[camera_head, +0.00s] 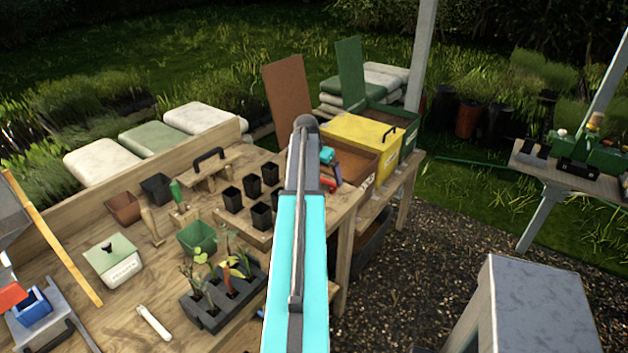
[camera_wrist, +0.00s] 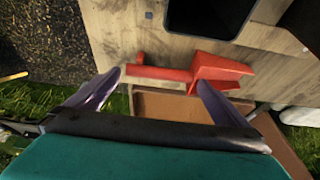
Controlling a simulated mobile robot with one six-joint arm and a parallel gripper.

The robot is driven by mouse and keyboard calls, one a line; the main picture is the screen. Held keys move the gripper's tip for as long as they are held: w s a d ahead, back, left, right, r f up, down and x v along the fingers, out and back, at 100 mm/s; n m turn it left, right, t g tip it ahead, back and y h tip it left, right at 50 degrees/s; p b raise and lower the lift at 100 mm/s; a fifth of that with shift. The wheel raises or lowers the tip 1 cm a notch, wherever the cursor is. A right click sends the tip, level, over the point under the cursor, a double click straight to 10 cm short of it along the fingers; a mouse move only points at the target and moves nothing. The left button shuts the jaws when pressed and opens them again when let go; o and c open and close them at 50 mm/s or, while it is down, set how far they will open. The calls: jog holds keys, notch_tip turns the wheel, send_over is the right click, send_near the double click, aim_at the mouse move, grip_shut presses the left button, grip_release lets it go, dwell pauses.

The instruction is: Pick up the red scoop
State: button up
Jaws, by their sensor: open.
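The red scoop (camera_wrist: 215,70) lies on the wooden bench close to its edge in the wrist view. Its wide end points right and its narrow handle points left. My gripper (camera_wrist: 158,79) is open, with one finger on each side of the scoop's handle and body in the picture. The fingers look apart from the scoop, but I cannot tell the height gap. In the head view a bit of the red scoop (camera_head: 328,184) shows just right of my arm, beside the bench edge. My arm hides most of this spot, and the fingers are hard to make out there.
A black pot (camera_wrist: 208,14) stands close to the scoop. A brown open box (camera_head: 352,160) adjoins the bench edge, with a yellow box (camera_head: 356,137) behind it. Several black pots, a green pot (camera_head: 195,238) and a seedling tray (camera_head: 215,312) stand left of my arm.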

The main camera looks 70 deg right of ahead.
aim_at(324, 180)
jog(key=shift+p+x, duration=0.85)
jog(key=shift+x, duration=1.2)
jog(key=shift+w, duration=0.1)
jog(key=c, duration=1.1)
